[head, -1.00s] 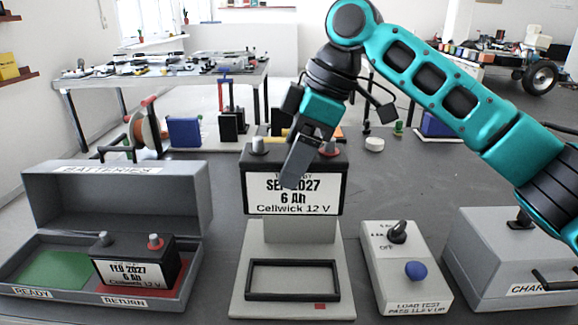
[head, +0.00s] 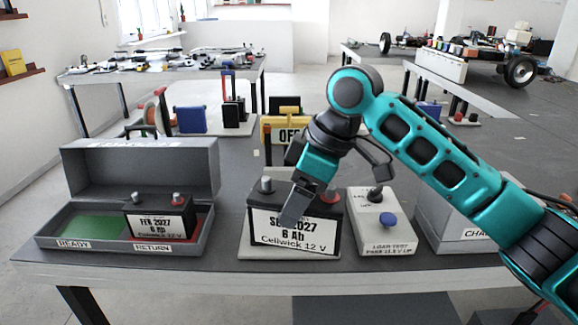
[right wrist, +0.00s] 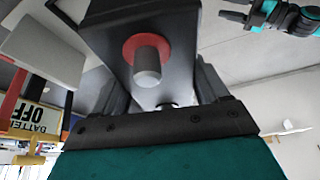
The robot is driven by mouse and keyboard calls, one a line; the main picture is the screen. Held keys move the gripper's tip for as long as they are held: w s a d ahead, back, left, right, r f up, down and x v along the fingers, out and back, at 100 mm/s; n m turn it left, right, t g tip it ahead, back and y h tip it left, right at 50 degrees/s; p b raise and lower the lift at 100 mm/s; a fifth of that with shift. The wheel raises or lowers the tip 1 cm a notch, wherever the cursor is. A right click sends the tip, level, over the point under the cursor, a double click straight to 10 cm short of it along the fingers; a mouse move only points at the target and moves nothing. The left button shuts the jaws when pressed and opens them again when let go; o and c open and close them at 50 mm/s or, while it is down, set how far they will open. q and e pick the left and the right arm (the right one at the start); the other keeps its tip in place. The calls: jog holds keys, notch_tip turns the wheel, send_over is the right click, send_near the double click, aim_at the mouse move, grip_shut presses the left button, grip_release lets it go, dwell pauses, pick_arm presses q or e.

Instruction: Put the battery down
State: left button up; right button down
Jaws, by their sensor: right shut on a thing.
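A black battery (head: 326,240) has a white label reading "SEP 2027 6 Ah Cellwick 12 V". It is upright over the light-grey stand (head: 243,248), hiding most of it; I cannot tell whether they touch. My right gripper (head: 299,207) is shut on this battery from above, one finger in front of the label. In the right wrist view the red-collared terminal (right wrist: 147,65) lies between the fingers. A teal and black arm end shows small at that view's upper right (right wrist: 285,14), likely my left one; its jaws are unclear.
Left is an open grey case (head: 207,238) with a green READY bay (head: 93,224) and a RETURN bay holding a second battery (head: 160,218). Right are a load tester (head: 385,238) and a grey CHARGE box (head: 450,220). A yellow OFF sign (head: 272,128) stands behind.

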aim_at(313, 229)
jog(key=d+f+m, duration=0.1)
jog(key=f, duration=0.1)
jog(key=f+m+t+p, duration=0.1)
jog(key=s+d+f+m, duration=0.1)
jog(key=f, duration=0.1)
jog(key=shift+d+f+m, duration=0.3)
jog(key=shift+d+f, duration=0.05)
pick_arm(q)
jog(key=r+p, duration=0.1)
jog(key=a+p, duration=0.1)
jog(key=s+a+r+p, duration=0.1)
jog(key=shift+a+r+y+p, duration=0.2)
jog(key=shift+r+y+p, duration=0.1)
jog(key=shift+y+p, duration=0.1)
pick_arm(e)
jog(key=s+d+f+m+t+h, duration=0.1)
jog(key=s+d+f+m+h, duration=0.1)
jog(key=s+d+f+m, duration=0.2)
jog(key=s+d+f+m+t+h, duration=0.1)
jog(key=s+d+f+m, duration=0.4)
jog(key=d, duration=0.5)
jog(key=m+h, duration=0.1)
jog(key=m, duration=0.1)
jog(key=shift+s+d+f+m+t, duration=0.3)
jog(key=shift+d+f, duration=0.1)
